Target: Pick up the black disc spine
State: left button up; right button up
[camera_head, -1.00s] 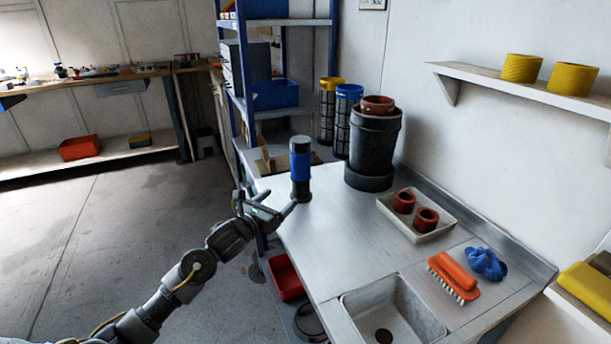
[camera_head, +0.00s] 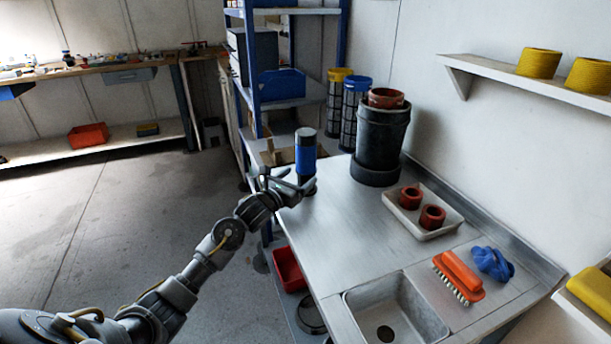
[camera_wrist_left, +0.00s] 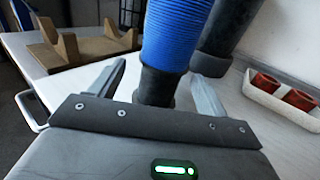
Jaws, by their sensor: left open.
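The black disc spine (camera_head: 306,153) stands upright near the left edge of the metal bench, with a blue ribbed band around its middle. In the left wrist view the spine's black lower part (camera_wrist_left: 157,87) lies between the two spread fingers of the left gripper (camera_wrist_left: 157,88), with gaps on both sides. Its top is cut off there. My right gripper is not in view.
A black canister (camera_head: 381,135) stands behind on the right. A white tray (camera_head: 446,229) holds two red-brown rings. An orange brush (camera_head: 461,272), a blue cloth (camera_head: 492,263) and a sink (camera_head: 412,308) are nearer. A brown notched holder (camera_wrist_left: 85,48) lies left of the spine.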

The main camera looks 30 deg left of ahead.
pick_arm(q)
jog(key=w, duration=0.2)
jog(key=w+d, duration=0.1)
jog(key=w, duration=0.1)
jog(key=shift+w, duration=0.15)
jog(key=shift+c, duration=0.3)
jog(key=c, duration=1)
